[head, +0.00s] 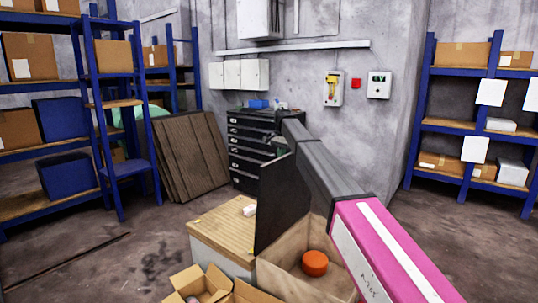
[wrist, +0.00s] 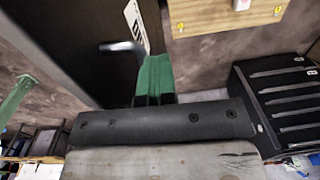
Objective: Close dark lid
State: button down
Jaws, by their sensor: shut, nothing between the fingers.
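The dark lid (head: 275,203) stands upright, open, on the left side of a wooden box (head: 335,272). An orange round object (head: 315,263) lies inside the box. In the wrist view the lid is the large dark panel (wrist: 60,40) at upper left, with a grey handle (wrist: 122,47) and a white label. My gripper (wrist: 156,62) has green fingers, shut and empty, beside the lid's handle face. Whether they touch it cannot be told. In the head view the gripper is mostly hidden behind my arm and the lid's top.
A wooden-topped cabinet (head: 222,238) stands left of the lid, with a small white item on it. An open cardboard box (head: 208,287) is in front. A dark drawer unit (head: 245,150) stands behind. Shelves line both sides; floor at left is mostly clear.

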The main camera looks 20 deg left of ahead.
jog(key=s+d+f+t+y, duration=0.15)
jog(key=s+d+f, duration=0.25)
jog(key=d, duration=0.6)
jog(key=s+d+f+y, duration=0.3)
jog(key=d, duration=0.7)
jog(key=s+d+f+t+y, duration=0.1)
jog(key=s+d+f+y, duration=0.25)
jog(key=d, duration=0.55)
jog(key=shift+s+d+f+t+y, duration=0.4)
jog(key=shift+s+d+f+y, duration=0.45)
jog(key=shift+d+f, duration=2.55)
jog(key=shift+s+d+f+t+y, duration=0.45)
jog(key=shift+s+d+f+y, duration=0.55)
jog(key=shift+f, duration=4.75)
jog(key=shift+s+d+f+t+y, duration=0.55)
jog(key=shift+d+f, duration=1.85)
jog(key=shift+f, duration=2.15)
